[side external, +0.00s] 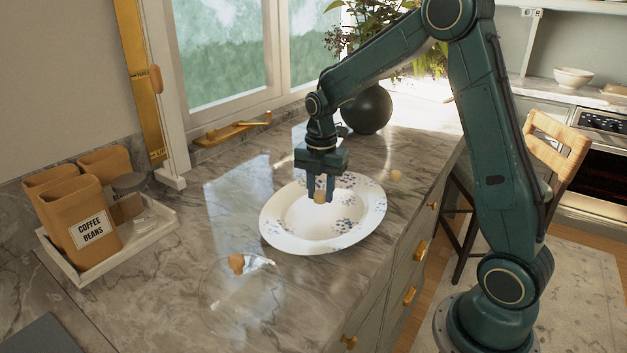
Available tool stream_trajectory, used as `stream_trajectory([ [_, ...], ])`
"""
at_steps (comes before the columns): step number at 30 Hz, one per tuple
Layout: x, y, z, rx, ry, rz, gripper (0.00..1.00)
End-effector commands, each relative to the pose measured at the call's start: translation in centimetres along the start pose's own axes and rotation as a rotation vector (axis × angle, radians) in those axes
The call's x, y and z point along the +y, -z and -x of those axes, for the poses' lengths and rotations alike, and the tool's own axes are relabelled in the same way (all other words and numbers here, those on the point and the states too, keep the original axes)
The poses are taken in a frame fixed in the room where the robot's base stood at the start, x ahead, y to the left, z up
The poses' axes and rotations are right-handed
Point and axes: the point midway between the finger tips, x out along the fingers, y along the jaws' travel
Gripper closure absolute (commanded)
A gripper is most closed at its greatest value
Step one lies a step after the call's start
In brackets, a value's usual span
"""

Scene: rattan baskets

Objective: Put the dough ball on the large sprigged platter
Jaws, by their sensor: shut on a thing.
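The large sprigged platter (283,232) is white with blue floral sprigs and lies on the marble counter. My gripper (320,195) points down over the platter's middle. Its fingers are shut on a small tan ball, the dough ball (320,197), which shows between the fingertips and is partly hidden by them. The ball appears over the platter's well; from this one view I cannot tell whether it touches the surface.
A second small tan ball (396,175) sits on the counter just right of the platter. A clear glass piece with an orange-tan knob (236,263) is in front. A tray (150,231) with canisters stands left. A dark round vase (367,110) stands behind.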

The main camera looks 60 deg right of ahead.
Motion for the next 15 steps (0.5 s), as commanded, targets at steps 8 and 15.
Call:
stream_trajectory([
  [8, -0.1, 0.0, -2.4, 0.002, 0.004, 0.000, 0.77],
  [15, -0.1, 0.0, -4.2, 0.001, 0.002, 0.000, 0.77],
])
